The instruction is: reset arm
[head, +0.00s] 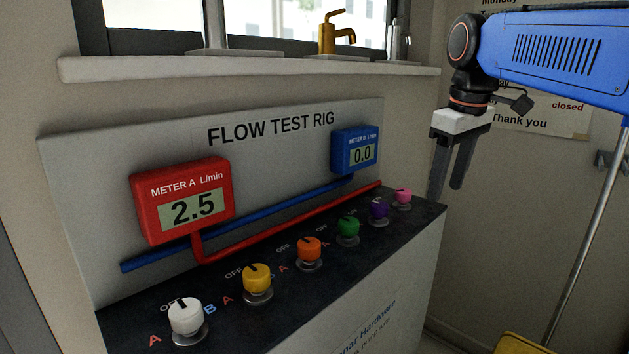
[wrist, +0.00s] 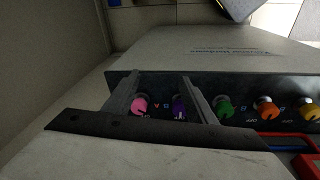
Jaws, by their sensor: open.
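My gripper (head: 452,172) hangs at the end of my blue arm in the head view, fingers pointing down, above the right end of the flow test rig (head: 260,155). Its jaws are open with nothing between them. In the wrist view my gripper (wrist: 158,88) reaches over the rig's knob row; the pink knob (wrist: 140,104) and purple knob (wrist: 180,108) show between and beside its fingers. In the head view the pink knob (head: 403,196) and purple knob (head: 379,208) are below and left of the fingers. I see no contact.
Green (head: 348,227), orange (head: 309,248), yellow (head: 257,278) and white (head: 185,316) knobs line the rig top. Red meter A (head: 181,199) reads 2.5; blue meter B (head: 355,150) reads 0.0. A sill (head: 240,69) with taps juts out above. A paper notice (head: 545,115) hangs behind my arm.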

